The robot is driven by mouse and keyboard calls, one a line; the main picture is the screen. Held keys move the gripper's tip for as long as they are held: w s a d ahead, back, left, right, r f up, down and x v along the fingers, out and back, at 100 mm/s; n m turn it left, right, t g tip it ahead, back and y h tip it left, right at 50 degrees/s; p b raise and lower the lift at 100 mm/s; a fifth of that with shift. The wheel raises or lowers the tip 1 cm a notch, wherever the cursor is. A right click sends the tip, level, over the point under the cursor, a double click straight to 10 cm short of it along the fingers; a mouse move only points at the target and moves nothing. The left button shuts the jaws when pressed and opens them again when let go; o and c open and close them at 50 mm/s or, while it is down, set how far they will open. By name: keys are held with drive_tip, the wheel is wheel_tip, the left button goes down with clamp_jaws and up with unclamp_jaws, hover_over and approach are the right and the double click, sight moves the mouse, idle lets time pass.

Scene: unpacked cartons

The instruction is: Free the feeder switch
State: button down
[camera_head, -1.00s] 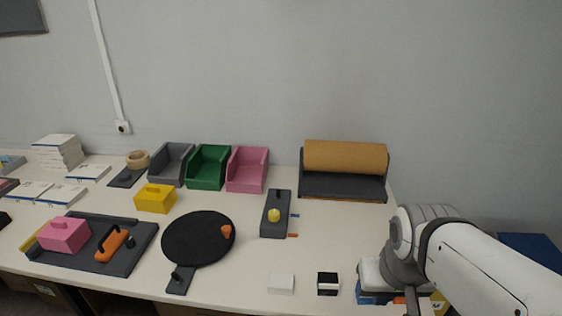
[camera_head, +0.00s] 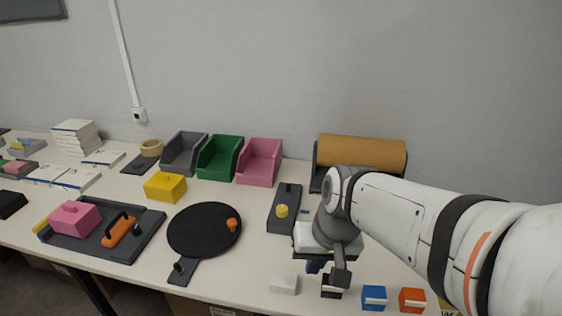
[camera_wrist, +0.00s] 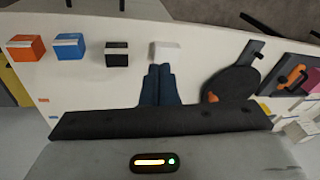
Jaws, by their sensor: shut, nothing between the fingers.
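No part is readably labelled as the feeder switch. A dark grey box (camera_head: 285,209) has a yellow knob (camera_head: 281,211) and a small black post on top. A black round plate (camera_head: 204,230) with an orange knob (camera_head: 231,225) has a handle (camera_head: 183,270) with a black post toward the front edge. My gripper (camera_wrist: 160,68) has its blue fingers together, empty. In the wrist view its tips point toward a small white block (camera_wrist: 166,50); contact cannot be told. In the head view my wrist hides most of the fingers, right of the grey box.
The white block (camera_head: 285,283), a black block (camera_head: 331,287), a blue block (camera_head: 374,297) and an orange block (camera_head: 411,300) line the front edge. A dark tray (camera_head: 150,222) holds a pink block and an orange handle. Bins and a brown roll (camera_head: 360,152) stand behind.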

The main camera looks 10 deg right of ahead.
drive_tip(key=w+a+f+m+y+b, duration=0.2)
drive_tip(key=w+y, duration=0.1)
drive_tip(key=w, duration=0.2)
drive_tip(key=w+a+f+m+y+b, duration=0.1)
drive_tip(key=w+a+f+y, duration=0.1)
drive_tip(key=w, duration=0.4)
drive_tip(key=m+t+y+b, duration=0.2)
drive_tip(key=m+t+b, duration=0.4)
drive_tip(key=m+t, duration=0.5)
approach(297, 193)
wheel_tip(297, 193, up, 3)
drive_tip(key=shift+w+a+f, duration=0.1)
drive_tip(key=shift+f, duration=0.15)
drive_tip(key=p+x, duration=0.1)
drive_tip(key=x, duration=0.9)
